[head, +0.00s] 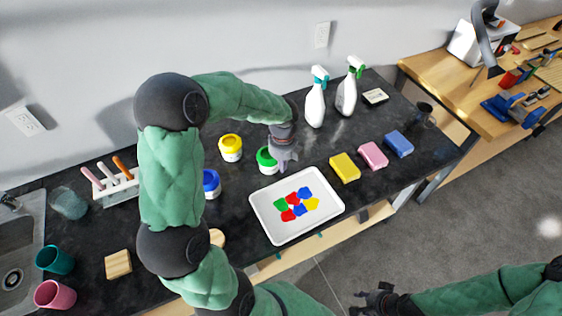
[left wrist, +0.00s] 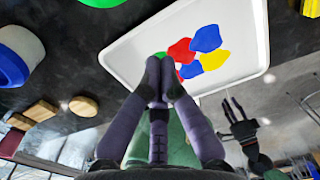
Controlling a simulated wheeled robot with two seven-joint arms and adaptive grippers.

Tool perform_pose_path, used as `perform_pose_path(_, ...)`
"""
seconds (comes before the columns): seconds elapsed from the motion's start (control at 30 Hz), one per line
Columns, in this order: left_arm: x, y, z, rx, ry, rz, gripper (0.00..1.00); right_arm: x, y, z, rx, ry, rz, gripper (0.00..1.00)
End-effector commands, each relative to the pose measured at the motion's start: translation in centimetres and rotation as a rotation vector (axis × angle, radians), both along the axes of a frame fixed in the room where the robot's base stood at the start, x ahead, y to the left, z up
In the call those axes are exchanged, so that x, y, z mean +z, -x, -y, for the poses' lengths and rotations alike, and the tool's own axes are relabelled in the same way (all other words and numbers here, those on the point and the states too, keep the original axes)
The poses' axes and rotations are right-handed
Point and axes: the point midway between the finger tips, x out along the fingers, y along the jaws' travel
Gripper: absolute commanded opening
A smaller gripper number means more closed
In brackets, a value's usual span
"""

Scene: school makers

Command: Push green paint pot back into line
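The green paint pot (head: 266,161), a white pot with a green lid, stands on the dark counter behind the white tray. In the left wrist view only part of its green lid (left wrist: 103,2) shows, at the top edge. My left gripper (head: 283,163) points down at the pot's right side; I cannot tell whether they touch. Its fingertips (left wrist: 160,70) are together with nothing between them. A yellow-lidded pot (head: 231,148) stands left and further back. A blue-lidded pot (head: 212,185) is left and nearer, partly hidden by my arm. My right gripper (head: 375,299) is open and empty, off the counter's front.
The white tray (head: 262,215) with coloured paint patches lies in front of the green pot. Yellow (head: 345,167), pink (head: 373,155) and blue (head: 399,144) sponges lie to the right. Two spray bottles (head: 315,104) (head: 347,95) stand behind. The brush rack (head: 112,187) is left.

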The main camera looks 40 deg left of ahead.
Motion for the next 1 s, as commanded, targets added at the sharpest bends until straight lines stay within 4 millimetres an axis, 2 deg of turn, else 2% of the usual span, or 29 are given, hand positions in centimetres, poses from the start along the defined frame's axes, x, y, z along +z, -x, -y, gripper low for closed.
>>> perform_pose_path(0.03, -1.3, 0.1, 0.0, 0.0, 0.001, -0.004, 0.0, -0.5, 0.0, 0.0, -0.001, 0.0, -0.001, 0.38)
perform_pose_path(0.43, -8.7, 0.1, 0.0, 0.001, 0.001, -0.002, 0.0, -3.2, 0.0, 0.0, 0.0, 0.0, 0.0, 0.38)
perform_pose_path(0.7, -8.4, -1.6, -2.9, 0.003, 0.0, 0.001, 0.0, -3.9, 0.0, 0.0, 0.0, 0.0, 0.0, 0.38)
perform_pose_path(1.0, -8.2, -1.9, -3.5, 0.001, 0.0, 0.0, 0.0, -4.0, 0.0, 0.0, 0.0, 0.0, 0.0, 0.38)
